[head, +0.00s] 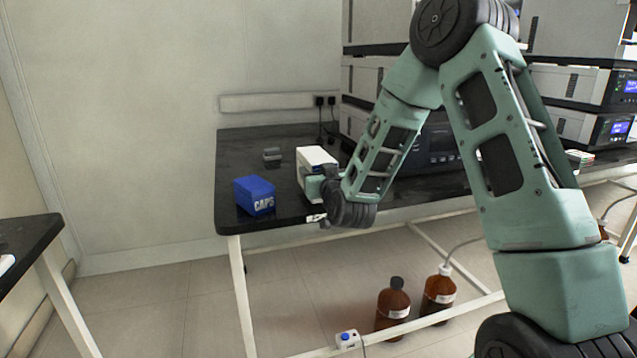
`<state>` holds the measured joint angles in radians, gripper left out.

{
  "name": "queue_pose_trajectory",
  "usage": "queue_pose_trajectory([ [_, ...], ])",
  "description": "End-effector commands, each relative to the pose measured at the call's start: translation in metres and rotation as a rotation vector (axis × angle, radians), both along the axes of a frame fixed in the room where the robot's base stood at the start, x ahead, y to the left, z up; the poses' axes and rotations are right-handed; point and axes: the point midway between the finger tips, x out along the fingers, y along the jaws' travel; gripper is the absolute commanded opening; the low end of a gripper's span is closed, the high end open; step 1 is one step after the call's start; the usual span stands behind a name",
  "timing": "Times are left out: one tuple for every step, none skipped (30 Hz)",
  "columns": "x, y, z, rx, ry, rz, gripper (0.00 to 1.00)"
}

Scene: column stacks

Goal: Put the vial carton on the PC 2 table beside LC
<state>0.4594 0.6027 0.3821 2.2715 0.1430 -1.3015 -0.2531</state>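A white carton (315,155), which looks like the vial carton, is at the left part of the black table (240,150), right of a blue box marked CAPS. My gripper (314,188) is right at the carton's near lower side and covers part of it. The fingers are small and partly hidden by my wrist, so I cannot tell whether they grip the carton or only touch it. I also cannot tell whether the carton rests on the tabletop or is just above it.
The blue CAPS box (254,195) stands near the table's front left corner. A small grey object (272,155) lies behind it. Stacked instruments (375,75) fill the table's right side. Brown bottles (393,305) stand on the floor below. Another black table (25,240) is at far left.

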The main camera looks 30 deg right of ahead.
Motion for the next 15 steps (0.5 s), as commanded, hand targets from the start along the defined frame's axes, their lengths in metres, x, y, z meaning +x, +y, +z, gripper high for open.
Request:
queue_pose_trajectory([
  [0.0, 0.0, -0.011, 0.0, 0.0, 0.0, 0.16],
  [0.0, 0.0, -0.015, 0.0, 0.0, 0.001, 0.16],
  [0.0, 0.0, -0.018, -0.001, -0.002, 0.001, 0.16],
  [0.0, 0.0, -0.019, -0.001, -0.003, 0.001, 0.16],
  [0.0, 0.0, -0.019, -0.001, -0.003, 0.001, 0.16],
  [0.0, 0.0, -0.018, -0.001, -0.004, 0.001, 0.16],
  [0.0, 0.0, -0.018, -0.001, -0.004, 0.001, 0.16],
  [0.0, 0.0, -0.018, -0.001, -0.004, 0.001, 0.16],
  [0.0, 0.0, -0.018, -0.001, -0.004, 0.001, 0.16],
  [0.0, 0.0, -0.018, -0.001, -0.004, 0.001, 0.16],
  [0.0, 0.0, -0.018, -0.001, -0.004, 0.001, 0.16],
  [0.0, 0.0, -0.018, -0.001, -0.004, 0.001, 0.16],
  [0.0, 0.0, -0.019, -0.001, -0.004, 0.001, 0.16],
  [0.0, 0.0, -0.021, -0.001, -0.004, 0.001, 0.16],
  [0.0, 0.0, -0.022, 0.0, 0.0, 0.001, 0.63],
])
